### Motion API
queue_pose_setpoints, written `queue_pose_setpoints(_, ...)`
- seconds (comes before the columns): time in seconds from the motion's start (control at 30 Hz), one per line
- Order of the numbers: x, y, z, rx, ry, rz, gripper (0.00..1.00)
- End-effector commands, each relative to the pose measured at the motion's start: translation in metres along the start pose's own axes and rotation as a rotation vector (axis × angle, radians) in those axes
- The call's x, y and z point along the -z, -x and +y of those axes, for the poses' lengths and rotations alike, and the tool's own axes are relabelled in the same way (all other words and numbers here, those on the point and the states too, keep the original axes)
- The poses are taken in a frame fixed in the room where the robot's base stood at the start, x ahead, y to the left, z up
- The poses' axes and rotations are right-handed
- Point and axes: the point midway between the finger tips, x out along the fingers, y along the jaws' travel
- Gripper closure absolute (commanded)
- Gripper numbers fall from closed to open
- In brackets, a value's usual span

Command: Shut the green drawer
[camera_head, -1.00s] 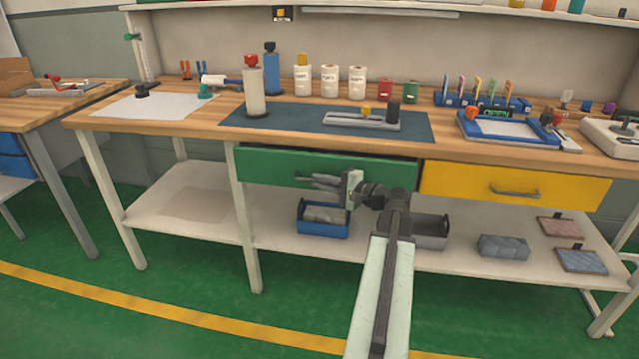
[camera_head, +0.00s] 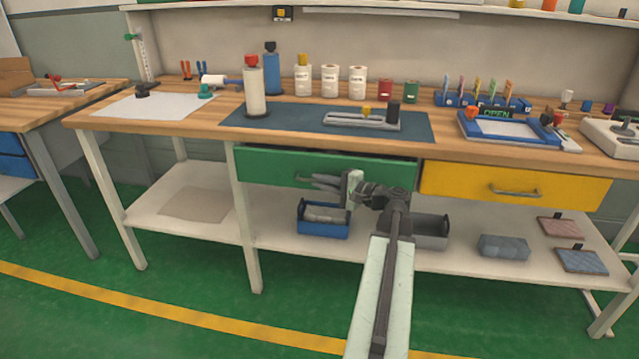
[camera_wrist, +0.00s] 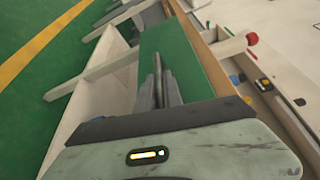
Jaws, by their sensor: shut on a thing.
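The green drawer (camera_head: 270,165) is under the workbench top, left of the yellow drawer. A dark gap shows along its top edge at the right, so it stands slightly out. My gripper (camera_head: 322,181) is in front of the green drawer's face, around the middle, where its handle would be. In the wrist view the green front (camera_wrist: 180,50) lies straight ahead of my fingers (camera_wrist: 160,85), which are close together on a thin grey part, likely the handle.
The yellow drawer (camera_head: 540,188) is to the right, with a grey handle. On the lower shelf below stand a blue bin (camera_head: 323,228) and a grey bin (camera_head: 430,240). Bench legs (camera_head: 247,230) flank the space. The green floor in front is clear.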

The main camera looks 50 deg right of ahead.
Motion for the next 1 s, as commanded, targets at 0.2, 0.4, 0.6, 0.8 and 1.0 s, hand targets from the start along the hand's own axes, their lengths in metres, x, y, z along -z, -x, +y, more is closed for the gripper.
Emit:
queue_pose_setpoints(0.2, 0.001, 0.000, 0.001, -0.002, 0.000, 0.000, 1.00)
queue_pose_setpoints(0.4, 0.024, -0.009, -0.005, -0.002, 0.001, 0.001, 1.00)
queue_pose_setpoints(0.6, 0.043, -0.017, -0.009, -0.002, 0.001, 0.002, 1.00)
queue_pose_setpoints(0.8, 0.043, -0.017, -0.009, 0.000, 0.001, 0.005, 1.00)
queue_pose_setpoints(1.0, 0.042, -0.017, -0.009, 0.000, 0.001, 0.003, 0.68)
